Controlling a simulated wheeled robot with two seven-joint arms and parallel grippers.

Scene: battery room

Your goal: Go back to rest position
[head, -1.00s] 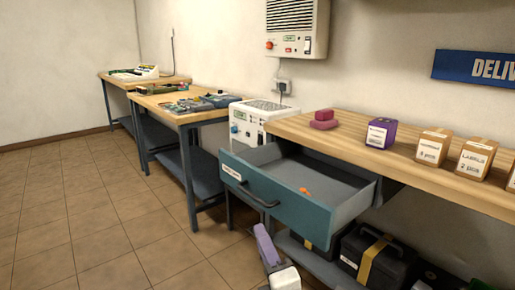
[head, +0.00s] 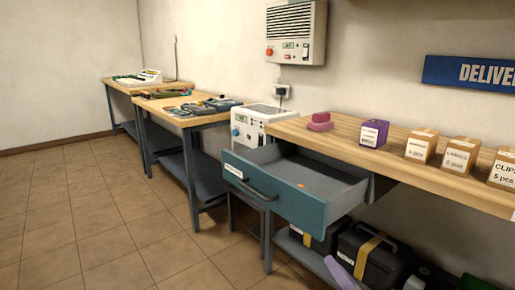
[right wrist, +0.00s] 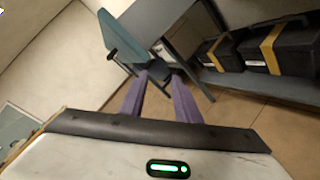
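My right gripper (right wrist: 160,76) shows in the right wrist view with its two purple fingers apart and nothing between them. In the head view only a purple part of it (head: 341,274) shows at the bottom edge, below and in front of the open drawer. My left gripper is not in view. The teal drawer (head: 290,203) stands pulled out under the wooden workbench (head: 420,166). A small orange thing (head: 302,186) lies inside it, mostly hidden by the drawer front.
Black cases with yellow straps (head: 372,252) stand on the low shelf under the bench. Small boxes, one purple (head: 374,133), and a pink-red object (head: 320,122) are on the bench top. Tiled floor (head: 95,225) is clear at the left.

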